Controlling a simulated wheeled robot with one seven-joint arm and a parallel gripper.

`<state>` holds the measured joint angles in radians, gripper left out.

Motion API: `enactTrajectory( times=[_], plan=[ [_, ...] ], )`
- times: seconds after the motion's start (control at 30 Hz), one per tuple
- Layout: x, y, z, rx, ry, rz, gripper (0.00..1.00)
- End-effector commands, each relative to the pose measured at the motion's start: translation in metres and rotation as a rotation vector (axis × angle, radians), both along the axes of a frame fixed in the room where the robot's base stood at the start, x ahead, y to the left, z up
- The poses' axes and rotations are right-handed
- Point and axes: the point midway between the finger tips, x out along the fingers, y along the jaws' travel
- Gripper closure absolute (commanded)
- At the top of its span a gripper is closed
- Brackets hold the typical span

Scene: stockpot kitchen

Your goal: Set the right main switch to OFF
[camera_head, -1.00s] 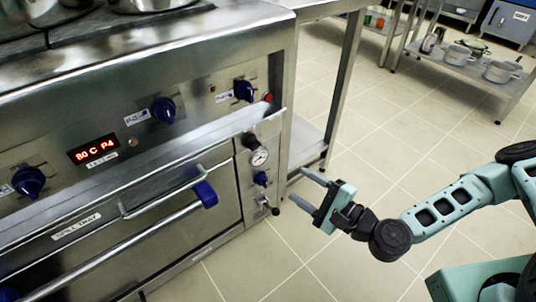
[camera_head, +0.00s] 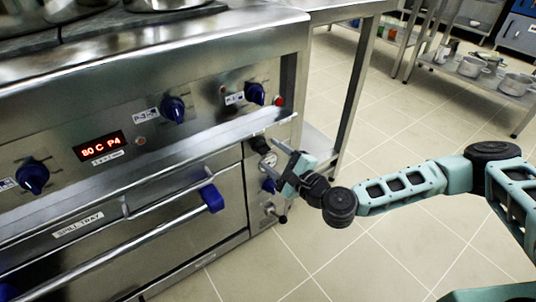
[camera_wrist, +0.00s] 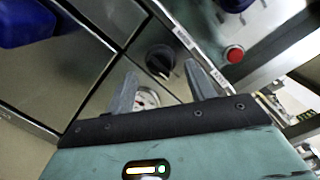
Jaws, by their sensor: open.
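A black rotary switch (camera_head: 258,144) sits at the right end of the stove front, just above a round white gauge (camera_head: 268,160). In the wrist view the black switch (camera_wrist: 160,58) shows ahead of and between my fingertips, with the gauge (camera_wrist: 147,98) nearer. Its label and exact setting are not readable, and I cannot tell for certain that it is the right main switch. My gripper (camera_head: 279,172) is open and empty in front of the stove's right end. It appears apart from the switch.
Blue knobs (camera_head: 255,93) and a red button (camera_head: 280,101) are on the upper panel; the red button (camera_wrist: 234,54) also shows in the wrist view. A ledge juts out above the black switch. A blue-ended handle (camera_head: 212,198) sticks out at left.

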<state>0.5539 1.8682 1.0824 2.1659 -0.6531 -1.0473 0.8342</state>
Motion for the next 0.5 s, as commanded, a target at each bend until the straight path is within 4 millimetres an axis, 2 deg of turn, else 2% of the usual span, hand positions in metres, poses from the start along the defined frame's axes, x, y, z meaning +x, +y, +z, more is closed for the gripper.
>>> enactTrajectory(
  times=[0.2, 0.5],
  plan=[
    [0.016, 0.014, -0.001, 0.000, 0.000, 0.001, 0.45],
    [0.019, 0.016, 0.000, 0.000, 0.001, 0.001, 0.45]
  ],
)
